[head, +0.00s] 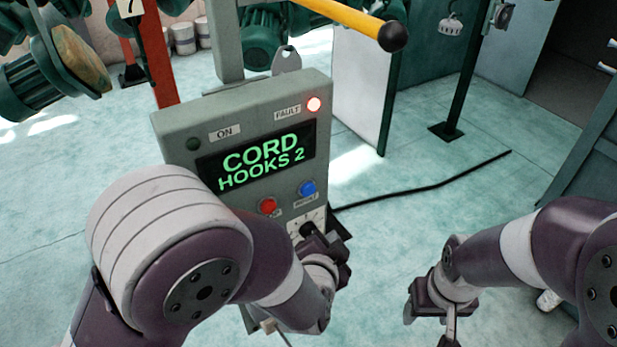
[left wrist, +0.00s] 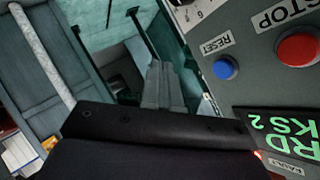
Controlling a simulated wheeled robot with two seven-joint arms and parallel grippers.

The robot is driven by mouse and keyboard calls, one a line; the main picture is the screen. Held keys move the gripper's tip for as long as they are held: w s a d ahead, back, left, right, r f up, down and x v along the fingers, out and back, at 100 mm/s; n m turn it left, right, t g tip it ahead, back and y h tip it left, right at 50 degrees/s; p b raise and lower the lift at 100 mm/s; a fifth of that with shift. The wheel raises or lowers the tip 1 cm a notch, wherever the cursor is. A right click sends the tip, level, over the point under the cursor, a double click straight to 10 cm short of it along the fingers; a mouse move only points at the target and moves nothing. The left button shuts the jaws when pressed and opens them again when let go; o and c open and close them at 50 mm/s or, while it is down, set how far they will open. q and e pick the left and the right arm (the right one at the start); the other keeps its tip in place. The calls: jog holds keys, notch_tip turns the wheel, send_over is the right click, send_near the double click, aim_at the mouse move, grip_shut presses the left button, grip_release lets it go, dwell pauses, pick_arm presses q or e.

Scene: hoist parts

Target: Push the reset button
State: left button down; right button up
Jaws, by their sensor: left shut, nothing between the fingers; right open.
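The blue reset button (head: 307,188) is on the lower right of the grey control box (head: 170,125). In the left wrist view the reset button (left wrist: 225,67) sits beside its RESET label, right of my fingers. My left gripper (head: 328,243) is in front of the box's lower part, below the blue button. Its shut fingers (left wrist: 160,70) hold nothing and show a gap from the button in the wrist view. My right gripper (head: 432,318) is open, away from the box at the lower right.
A red stop button (head: 267,206) is left of the blue one. The screen (head: 258,162) reads "CORD HOOKS 2". A yellow bar (head: 345,22) juts above. A black cable (head: 430,187) crosses the floor.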

aim_at(308, 190)
pick_arm(q)
jog(key=r+m+t, duration=0.1)
jog(key=s+d+r+t, duration=0.1)
jog(key=d+r+m, duration=0.1)
jog(key=shift+s+d+r+m+t, duration=0.15)
jog(key=shift+d+r+m+t, duration=0.15)
jog(key=shift+r+t, duration=0.1)
pick_arm(e)
jog(key=shift+d+r, duration=0.15)
jog(key=shift+r, duration=0.45)
pick_arm(q)
jog(key=shift+a, duration=0.15)
jog(key=w+a+b, duration=0.1)
jog(key=w+a, duration=0.4)
jog(key=w, duration=0.2)
jog(key=shift+b, duration=0.3)
pick_arm(e)
jog(key=shift+f, duration=0.95)
pick_arm(q)
jog(key=shift+w+a, duration=0.1)
jog(key=shift+w+a, duration=0.2)
jog(key=shift+w, duration=0.1)
